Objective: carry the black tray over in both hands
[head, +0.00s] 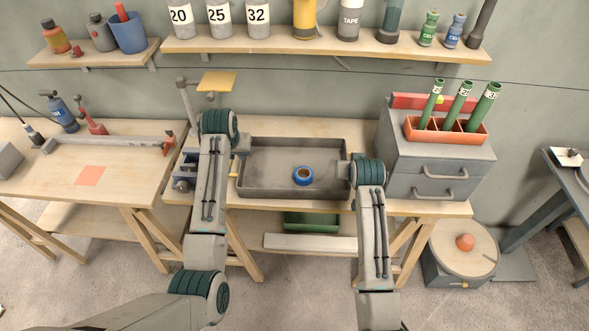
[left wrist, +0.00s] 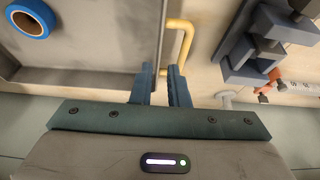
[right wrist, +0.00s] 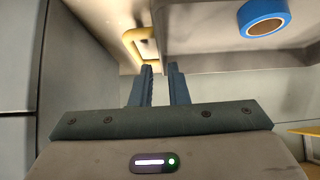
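The black tray (head: 262,190), dark grey in the picture, sits level over the middle bench. A blue tape roll (head: 303,175) lies in it. My left gripper (head: 240,145) is at the tray's left side. In the left wrist view its fingers (left wrist: 161,75) are close together at the side wall, beside a yellow handle (left wrist: 187,42). My right gripper (head: 350,168) is at the right side. In the right wrist view its fingers (right wrist: 160,70) are close together beside the other yellow handle (right wrist: 138,42). Both look shut on the tray's sides; whether on wall or handle root is unclear.
A grey drawer unit (head: 433,160) with an orange holder of green tubes (head: 457,110) stands right of the tray. The left bench (head: 120,180) bears a pink square (head: 89,176) with clear room around it. A round-topped stool (head: 462,250) stands on the floor at right.

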